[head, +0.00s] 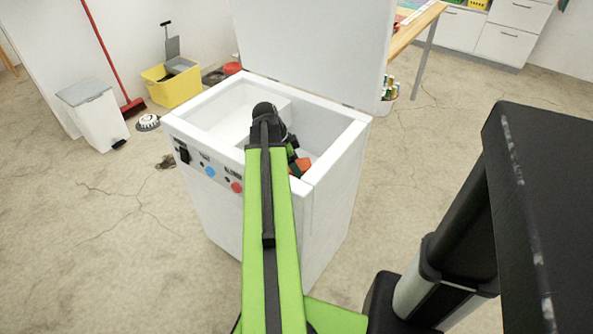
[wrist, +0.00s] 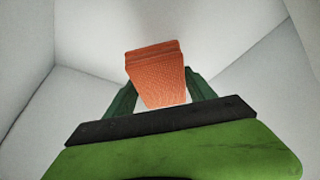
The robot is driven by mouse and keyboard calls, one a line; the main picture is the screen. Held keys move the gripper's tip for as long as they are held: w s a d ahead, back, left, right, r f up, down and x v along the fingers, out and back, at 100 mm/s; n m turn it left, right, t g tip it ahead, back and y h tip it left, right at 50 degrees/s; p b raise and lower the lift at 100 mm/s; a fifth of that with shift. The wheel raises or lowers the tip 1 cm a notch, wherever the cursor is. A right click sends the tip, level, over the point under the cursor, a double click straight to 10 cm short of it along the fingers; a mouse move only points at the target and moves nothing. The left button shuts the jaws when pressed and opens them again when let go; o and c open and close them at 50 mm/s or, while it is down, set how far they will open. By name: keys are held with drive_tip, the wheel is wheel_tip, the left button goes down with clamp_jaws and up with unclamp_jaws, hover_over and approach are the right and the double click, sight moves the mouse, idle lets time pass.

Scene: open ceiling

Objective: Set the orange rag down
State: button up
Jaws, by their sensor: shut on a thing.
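The orange rag (wrist: 158,75) is a folded, textured cloth between the green fingers of my gripper (wrist: 160,92) in the wrist view. My gripper is shut on it. In the head view the rag (head: 301,165) shows as a small orange patch inside the white open-topped chest (head: 335,125), near its right side. My arm hides part of the rag and most of the gripper there. White inner walls surround the rag in the wrist view. I cannot tell whether the rag touches the chest's floor.
The chest's lid (head: 305,45) stands raised at the back. A white bin (head: 95,112), a yellow bucket (head: 172,82) and a red broom (head: 108,55) stand to the left. A wooden table (head: 415,28) is at the back right. The floor around the chest's front is mostly clear.

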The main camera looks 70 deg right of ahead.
drive_tip(key=shift+f+b, duration=0.55)
drive_tip(key=shift+b, duration=0.1)
drive_tip(key=o, duration=1.4)
drive_tip(key=shift+r, duration=0.1)
drive_tip(key=p+v, duration=1.2)
drive_tip(key=v, duration=0.1)
drive_tip(key=shift+s+r, duration=0.1)
drive_tip(key=shift+s, duration=0.15)
